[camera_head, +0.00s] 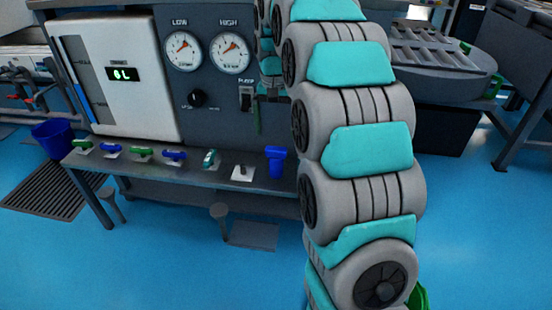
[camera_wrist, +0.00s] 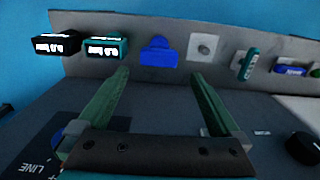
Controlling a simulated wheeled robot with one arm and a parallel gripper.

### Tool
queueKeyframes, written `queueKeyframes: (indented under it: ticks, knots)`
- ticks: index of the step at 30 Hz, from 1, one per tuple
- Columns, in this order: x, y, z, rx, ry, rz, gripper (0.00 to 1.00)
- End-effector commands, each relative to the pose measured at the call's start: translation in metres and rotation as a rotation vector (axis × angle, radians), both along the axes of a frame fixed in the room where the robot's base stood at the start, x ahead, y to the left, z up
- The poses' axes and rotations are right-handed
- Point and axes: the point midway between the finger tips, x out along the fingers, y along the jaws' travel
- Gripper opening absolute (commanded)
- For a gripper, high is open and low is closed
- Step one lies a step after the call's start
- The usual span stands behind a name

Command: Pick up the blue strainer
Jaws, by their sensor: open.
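The blue strainer (camera_head: 276,160) looks like a short blue pipe piece with a wider top, at the right end of the row on the grey bench, just left of my arm. In the wrist view a blue piece (camera_wrist: 158,53) that matches it lies ahead of my fingertips, roughly centred between them. My gripper (camera_wrist: 162,78) is open and empty, with two green fingers apart from the strainer. In the head view my arm hides most of the gripper; a green finger shows beside the panel, above the bench.
The grey bench (camera_head: 200,180) also holds a white plate with a grey stub (camera_head: 242,173), a teal fitting (camera_head: 209,158) and several blue and green fittings to the left. A panel with two gauges (camera_head: 183,51) rises behind. Two labelled blocks (camera_wrist: 104,48) sit left of the strainer in the wrist view.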

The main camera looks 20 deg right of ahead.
Motion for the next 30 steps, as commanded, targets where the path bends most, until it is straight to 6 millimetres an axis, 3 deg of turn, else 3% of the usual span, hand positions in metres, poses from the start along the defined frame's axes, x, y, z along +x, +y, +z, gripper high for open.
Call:
queueKeyframes:
  ticks: [18, 25, 30]
  knots:
    - [-0.006, 0.001, -0.069, 0.001, 0.005, 0.001, 1.00]
    - [-0.006, 0.001, -0.070, 0.001, 0.003, 0.001, 1.00]
    - [-0.005, 0.001, -0.070, 0.000, 0.002, 0.001, 0.82]
